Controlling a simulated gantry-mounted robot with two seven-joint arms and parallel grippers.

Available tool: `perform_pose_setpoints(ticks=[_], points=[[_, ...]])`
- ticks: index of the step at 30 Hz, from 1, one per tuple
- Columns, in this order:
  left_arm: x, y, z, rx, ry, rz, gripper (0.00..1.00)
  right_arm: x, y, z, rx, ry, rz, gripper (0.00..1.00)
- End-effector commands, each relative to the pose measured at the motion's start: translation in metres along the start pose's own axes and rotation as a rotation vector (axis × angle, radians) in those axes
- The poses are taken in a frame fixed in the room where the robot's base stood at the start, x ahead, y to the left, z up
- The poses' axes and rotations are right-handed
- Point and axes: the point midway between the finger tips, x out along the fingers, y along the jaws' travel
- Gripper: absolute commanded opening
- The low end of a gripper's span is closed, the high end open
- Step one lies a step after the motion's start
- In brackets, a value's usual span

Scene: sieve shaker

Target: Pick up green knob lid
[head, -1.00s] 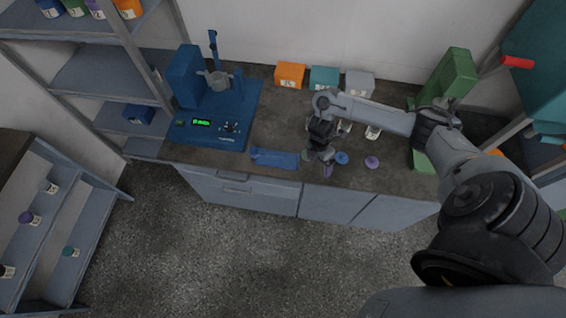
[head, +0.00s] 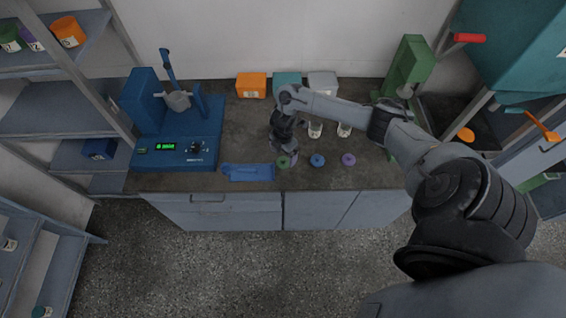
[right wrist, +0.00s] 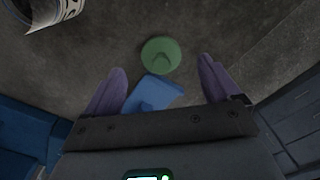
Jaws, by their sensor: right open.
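The green knob lid (head: 283,161) lies on the dark counter near its front edge, left of the blue knob lid (head: 317,160) and the purple knob lid (head: 348,159). In the right wrist view the green lid (right wrist: 161,55) shows its raised knob and lies just beyond the fingertips, roughly midway between them. My right gripper (head: 288,152) is above the counter close to the green lid; its purple fingers (right wrist: 160,82) are spread wide with nothing between their tips. My left gripper is not in view.
The blue shaker machine (head: 190,140) is at left, a green press (head: 406,70) at right.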

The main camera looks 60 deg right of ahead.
Motion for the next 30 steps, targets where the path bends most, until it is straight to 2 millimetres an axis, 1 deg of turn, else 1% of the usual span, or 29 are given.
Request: perform_pose_setpoints(ticks=[1, 3, 7, 11, 17, 18, 26, 27, 30], points=[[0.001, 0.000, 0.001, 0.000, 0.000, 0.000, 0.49, 0.009, -0.002, -0.001, 0.002, 0.001, -0.004, 0.89], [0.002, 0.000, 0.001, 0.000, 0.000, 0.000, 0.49, 0.018, -0.002, -0.003, 0.002, 0.002, -0.004, 0.89], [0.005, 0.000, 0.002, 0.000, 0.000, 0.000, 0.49, 0.033, -0.001, -0.002, 0.002, -0.001, -0.002, 0.89], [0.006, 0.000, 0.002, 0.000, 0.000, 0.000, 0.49, 0.039, -0.001, -0.002, 0.000, -0.001, 0.000, 0.89], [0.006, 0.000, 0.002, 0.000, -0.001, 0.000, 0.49, 0.039, -0.001, -0.002, 0.000, -0.001, 0.000, 0.89], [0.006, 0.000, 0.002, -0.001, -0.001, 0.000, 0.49, 0.039, -0.001, -0.002, 0.000, -0.001, 0.000, 0.88], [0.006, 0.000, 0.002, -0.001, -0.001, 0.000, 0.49, 0.039, -0.001, -0.002, 0.000, -0.001, 0.000, 0.48], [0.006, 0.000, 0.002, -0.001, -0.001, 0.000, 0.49, 0.039, -0.001, -0.002, 0.000, -0.001, 0.000, 0.42], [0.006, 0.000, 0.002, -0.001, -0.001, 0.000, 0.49, 0.039, -0.001, -0.002, 0.000, -0.001, 0.000, 0.29]])
